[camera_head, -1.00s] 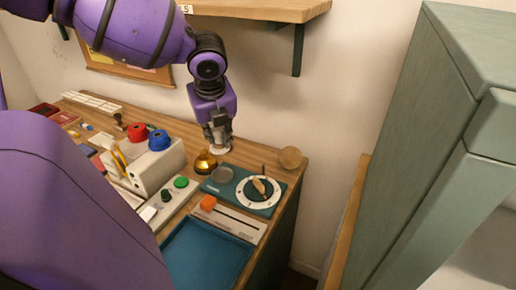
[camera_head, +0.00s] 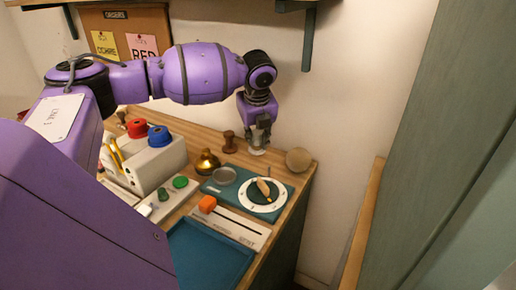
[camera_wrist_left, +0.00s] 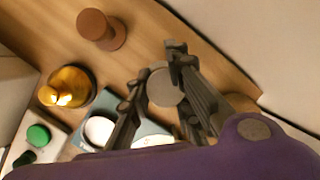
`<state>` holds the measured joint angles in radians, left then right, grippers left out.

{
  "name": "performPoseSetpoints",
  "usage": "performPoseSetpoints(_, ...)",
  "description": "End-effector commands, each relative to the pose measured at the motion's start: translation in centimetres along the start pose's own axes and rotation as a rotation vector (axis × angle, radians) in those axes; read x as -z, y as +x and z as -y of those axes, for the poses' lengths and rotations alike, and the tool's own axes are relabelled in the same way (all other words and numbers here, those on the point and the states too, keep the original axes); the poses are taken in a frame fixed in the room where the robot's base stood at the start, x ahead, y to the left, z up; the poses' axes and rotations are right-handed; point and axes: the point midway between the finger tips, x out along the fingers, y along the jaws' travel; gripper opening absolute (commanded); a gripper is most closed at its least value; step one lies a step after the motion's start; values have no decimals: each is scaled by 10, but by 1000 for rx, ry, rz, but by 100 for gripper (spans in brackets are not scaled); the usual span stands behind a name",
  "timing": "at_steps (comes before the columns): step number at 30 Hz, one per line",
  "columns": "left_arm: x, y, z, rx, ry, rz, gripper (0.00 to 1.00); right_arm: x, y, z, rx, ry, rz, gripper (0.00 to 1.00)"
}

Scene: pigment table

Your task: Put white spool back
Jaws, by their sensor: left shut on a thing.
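My left gripper (camera_head: 260,137) hangs fingers-down over the back right of the wooden table. It is shut on the white spool (camera_head: 257,150), which shows pale below the fingertips. In the left wrist view the left gripper (camera_wrist_left: 165,95) has its fingers on both sides of the spool's round grey-white end (camera_wrist_left: 166,87). Whether the spool touches the table is hard to tell. A red spool (camera_head: 137,128) and a blue spool (camera_head: 159,136) sit on top of a white box (camera_head: 158,168) to the left. My right gripper is not in view.
A wall is close behind.

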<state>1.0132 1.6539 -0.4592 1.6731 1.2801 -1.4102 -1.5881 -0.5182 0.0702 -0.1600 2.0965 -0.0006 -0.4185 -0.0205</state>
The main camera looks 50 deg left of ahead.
Motion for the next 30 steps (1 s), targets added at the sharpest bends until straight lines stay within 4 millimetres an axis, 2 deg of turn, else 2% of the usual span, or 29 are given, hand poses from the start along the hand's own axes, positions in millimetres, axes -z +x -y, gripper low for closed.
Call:
performPoseSetpoints(5,0,11,7,1,1,-1,0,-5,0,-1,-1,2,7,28)
performPoseSetpoints(10,9,35,3,-2,3,0,0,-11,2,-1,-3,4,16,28)
performPoseSetpoints(21,10,38,3,1,2,1,0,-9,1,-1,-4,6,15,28)
performPoseSetpoints(22,10,39,3,2,2,1,19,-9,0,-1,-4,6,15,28)
performPoseSetpoints(24,10,39,3,1,2,1,28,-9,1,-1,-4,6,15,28)
performPoseSetpoints(27,11,39,3,1,2,1,39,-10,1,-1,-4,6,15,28)
performPoseSetpoints(30,11,39,3,1,2,1,39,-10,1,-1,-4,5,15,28)
